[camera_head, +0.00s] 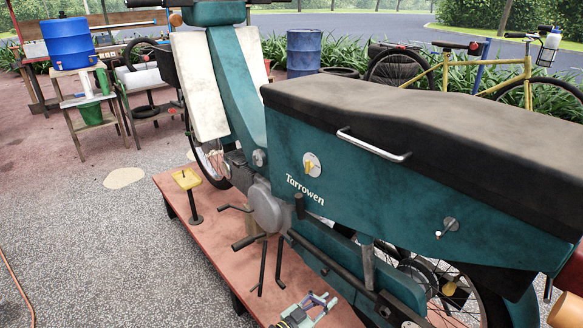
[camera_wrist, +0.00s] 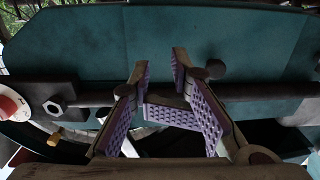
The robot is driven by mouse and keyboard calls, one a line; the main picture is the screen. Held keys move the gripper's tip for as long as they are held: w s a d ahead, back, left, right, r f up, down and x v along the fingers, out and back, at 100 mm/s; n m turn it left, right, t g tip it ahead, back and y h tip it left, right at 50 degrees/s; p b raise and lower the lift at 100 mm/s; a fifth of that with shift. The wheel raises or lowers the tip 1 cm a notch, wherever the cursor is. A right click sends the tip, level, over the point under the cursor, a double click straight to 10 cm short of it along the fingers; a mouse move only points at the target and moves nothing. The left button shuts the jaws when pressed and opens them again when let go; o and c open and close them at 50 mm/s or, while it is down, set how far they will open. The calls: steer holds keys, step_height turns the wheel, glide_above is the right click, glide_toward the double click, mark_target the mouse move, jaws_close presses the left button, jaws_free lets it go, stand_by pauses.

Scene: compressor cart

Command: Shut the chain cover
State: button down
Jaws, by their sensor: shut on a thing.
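A teal moped marked Tarrowen (camera_head: 340,165) stands on a low red platform. A long teal lower panel (camera_head: 345,268), which looks like the chain cover, runs beside the rear wheel with a dark tube along it. I cannot tell how far open it is. My gripper (camera_head: 318,302) shows at the bottom edge of the head view, in front of this panel. In the wrist view my gripper (camera_wrist: 160,68) has purple-padded fingers with a narrow gap between the tips, close to a teal surface (camera_wrist: 160,35). What the fingers hold is not clear. A dark round knob (camera_wrist: 215,69) is beside the right fingertip.
The red platform (camera_head: 220,235) has bare room at the left. Pedals and a stand (camera_head: 262,265) stick out near my gripper. A yellow-topped post (camera_head: 187,179) stands left of the moped. A dark bar (camera_wrist: 260,91) crosses behind the fingers. Open gravel lies at the left.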

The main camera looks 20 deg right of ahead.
steer(key=shift+p+v, duration=0.7)
steer(key=shift+v, duration=1.95)
